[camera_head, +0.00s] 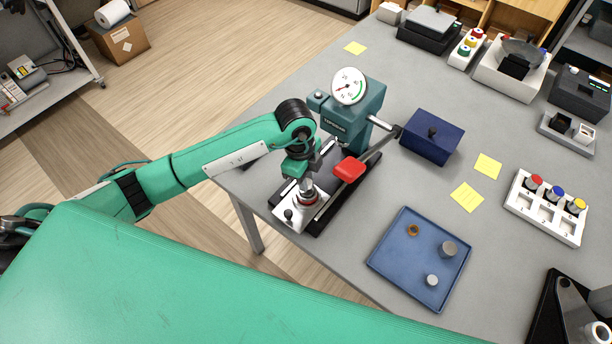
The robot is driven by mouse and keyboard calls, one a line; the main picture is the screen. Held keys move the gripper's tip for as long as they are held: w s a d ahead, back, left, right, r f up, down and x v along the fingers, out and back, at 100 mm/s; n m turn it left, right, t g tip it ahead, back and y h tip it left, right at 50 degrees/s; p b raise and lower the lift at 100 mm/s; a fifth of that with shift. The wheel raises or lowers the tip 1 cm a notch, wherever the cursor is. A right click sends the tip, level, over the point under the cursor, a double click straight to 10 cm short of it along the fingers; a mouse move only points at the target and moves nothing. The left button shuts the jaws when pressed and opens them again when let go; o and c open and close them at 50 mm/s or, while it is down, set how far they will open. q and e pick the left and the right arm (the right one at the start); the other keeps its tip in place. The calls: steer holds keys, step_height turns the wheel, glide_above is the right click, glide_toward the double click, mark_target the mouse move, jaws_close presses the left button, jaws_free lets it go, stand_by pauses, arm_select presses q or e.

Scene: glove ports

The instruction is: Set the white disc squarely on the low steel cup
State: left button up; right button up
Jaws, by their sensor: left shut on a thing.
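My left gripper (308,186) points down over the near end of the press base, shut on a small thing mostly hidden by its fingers. I cannot make out whether that is the white disc. Just below the fingers, a small round steel part with a reddish ring (308,198) shows on the pale base plate (291,213); I cannot tell if they touch. My right gripper is not in view.
The teal press (361,104) with a dial gauge (349,86) stands behind my left gripper. Its red-ended lever (349,169) reaches close on the right. A dark blue box (430,136) and a white rack (545,208) stand farther right.

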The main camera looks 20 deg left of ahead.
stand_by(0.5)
arm_select(q)
steer(key=shift+f+b, duration=0.7)
steer(key=shift+f, duration=0.3)
steer(key=o, duration=1)
steer(key=shift+o, duration=0.2)
step_height(320, 180, up, 14)
steer(key=a+b, duration=0.1)
steer(key=b, duration=0.3)
steer(key=shift+a+f, duration=0.15)
steer(key=shift+a, duration=0.2)
steer(key=shift+w, duration=0.1)
